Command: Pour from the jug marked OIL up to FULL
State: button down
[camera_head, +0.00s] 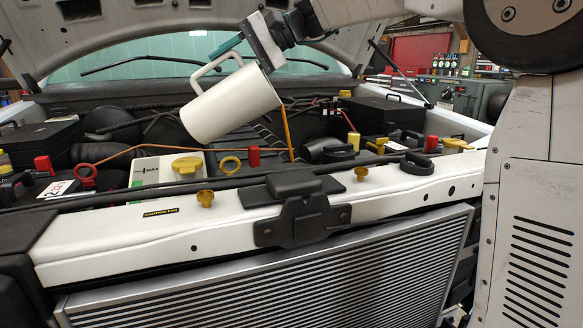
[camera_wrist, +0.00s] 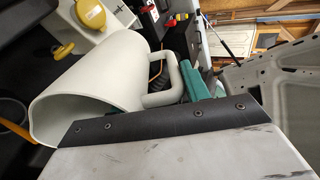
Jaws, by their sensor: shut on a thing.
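An amber stream (camera_head: 287,132) falls from the jug's lip into the bay. Where it lands is hidden behind parts at the front of the bay. The wrist view shows the jug (camera_wrist: 95,85) from the side, its handle (camera_wrist: 165,85) at the fingers, and the stream (camera_wrist: 14,130) at the left edge. I see no FULL mark.
A white tank (camera_head: 147,172) marked MAX with a yellow cap (camera_head: 187,165) stands left. The white front crossmember (camera_head: 130,240) lies in front. The raised hood (camera_head: 130,18) is close above my gripper.

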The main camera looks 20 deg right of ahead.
jog(key=shift+s+d+y, duration=0.1)
jog(key=shift+d+y, duration=0.15)
jog(key=shift+y, duration=0.05)
dwell(1.8)
jog(key=shift+s+d+f+y, duration=0.1)
jog(key=shift+d+f+y, duration=0.15)
jog(key=shift+f+y, duration=0.15)
dwell(2.2)
